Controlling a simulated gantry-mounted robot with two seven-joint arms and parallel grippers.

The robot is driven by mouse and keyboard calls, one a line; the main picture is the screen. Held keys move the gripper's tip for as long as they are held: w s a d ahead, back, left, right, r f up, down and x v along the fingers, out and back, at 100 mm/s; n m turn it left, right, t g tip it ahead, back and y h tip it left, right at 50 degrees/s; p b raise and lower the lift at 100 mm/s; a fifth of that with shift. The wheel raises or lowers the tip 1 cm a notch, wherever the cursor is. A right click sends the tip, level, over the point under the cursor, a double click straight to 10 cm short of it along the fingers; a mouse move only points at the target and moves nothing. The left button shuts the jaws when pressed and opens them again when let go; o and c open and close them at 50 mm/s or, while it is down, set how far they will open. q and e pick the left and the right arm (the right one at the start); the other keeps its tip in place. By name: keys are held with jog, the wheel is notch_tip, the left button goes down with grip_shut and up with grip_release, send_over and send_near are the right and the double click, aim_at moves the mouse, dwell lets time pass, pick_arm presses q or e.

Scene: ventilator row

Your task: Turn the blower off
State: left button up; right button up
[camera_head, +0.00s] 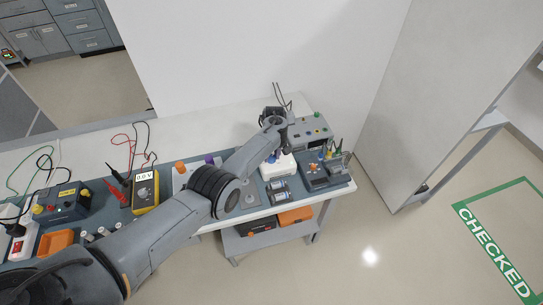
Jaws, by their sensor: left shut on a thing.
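My left arm comes in from the lower left and reaches over the bench. Its gripper (277,151) points down over a small white device (283,168) with blue on it. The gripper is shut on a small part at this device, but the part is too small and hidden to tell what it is. A grey box (313,128) with coloured knobs stands just behind and to the right. I cannot tell for sure which device is the blower. My right gripper is not in view.
A yellow multimeter (146,190) and a dark blue power unit (62,203) stand on the bench at left. A dark tray (327,171) with tools is at the right end. An orange bin (295,215) sits on the lower shelf. The floor at right is clear.

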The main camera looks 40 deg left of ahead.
pick_arm(q)
jog(key=n+b, duration=0.2)
jog(key=n, duration=0.3)
jog(key=shift+f+n, duration=0.15)
jog(key=shift+n, duration=0.15)
jog(key=n+b, duration=0.1)
jog(key=n, duration=0.3)
jog(key=shift+n+h, duration=0.3)
jog(key=shift+n, duration=0.1)
jog(key=shift+b, duration=0.3)
jog(key=shift+a, duration=0.1)
jog(key=o, duration=1)
jog(key=shift+o, duration=0.2)
notch_tip(320, 180, up, 11)
jog(key=p, duration=0.1)
jog(key=shift+w+p, duration=0.2)
jog(key=shift+p, duration=0.1)
